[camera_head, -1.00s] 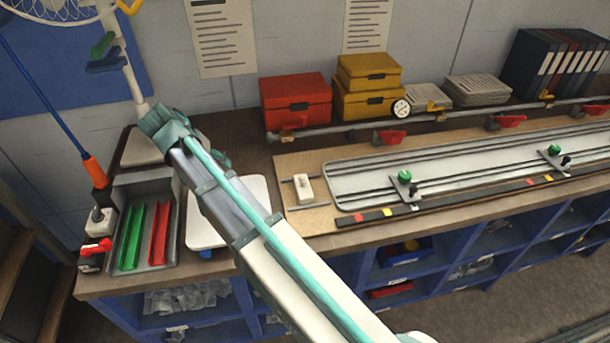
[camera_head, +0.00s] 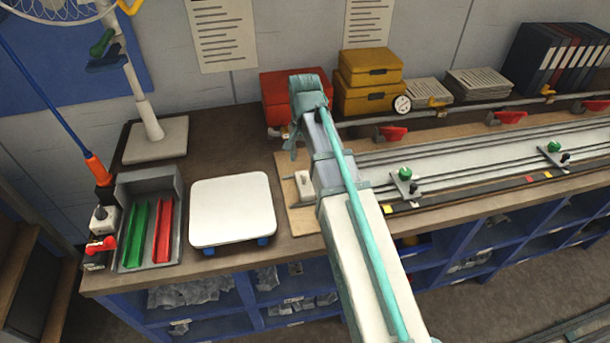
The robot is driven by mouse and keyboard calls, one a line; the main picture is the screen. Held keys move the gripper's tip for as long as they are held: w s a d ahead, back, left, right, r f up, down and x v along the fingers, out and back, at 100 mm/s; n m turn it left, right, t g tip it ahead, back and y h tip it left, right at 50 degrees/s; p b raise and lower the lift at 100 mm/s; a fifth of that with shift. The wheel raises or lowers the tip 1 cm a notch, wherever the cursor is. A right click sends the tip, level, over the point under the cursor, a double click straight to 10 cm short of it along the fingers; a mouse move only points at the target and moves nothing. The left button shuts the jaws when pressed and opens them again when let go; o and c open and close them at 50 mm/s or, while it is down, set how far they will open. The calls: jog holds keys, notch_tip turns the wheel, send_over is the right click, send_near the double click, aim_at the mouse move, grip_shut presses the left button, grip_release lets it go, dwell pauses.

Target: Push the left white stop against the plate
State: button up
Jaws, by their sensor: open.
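The white stop (camera_head: 303,184) is a small block on the wooden board (camera_head: 297,218), at its left end. My arm covers part of it and the gap between it and the plate, so I cannot tell whether they touch. The plate (camera_head: 465,157) is long and pale with dark rails along it, and its left end is hidden behind my arm. My gripper (camera_head: 293,146) is above and behind the stop, in front of the red box. It is open, looks empty, and appears apart from the stop.
A white scale-like platform (camera_head: 232,212) and a grey tray (camera_head: 150,190) with green and red strips are to the left. The red box (camera_head: 283,97) and yellow boxes (camera_head: 368,80) stand behind. Green-knobbed clamps (camera_head: 405,181) sit on the plate. A pipe with red handles runs behind it.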

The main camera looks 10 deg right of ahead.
aim_at(304, 173)
jog(key=shift+f+p, duration=1.05)
jog(key=shift+f, duration=3.3)
grip_shut()
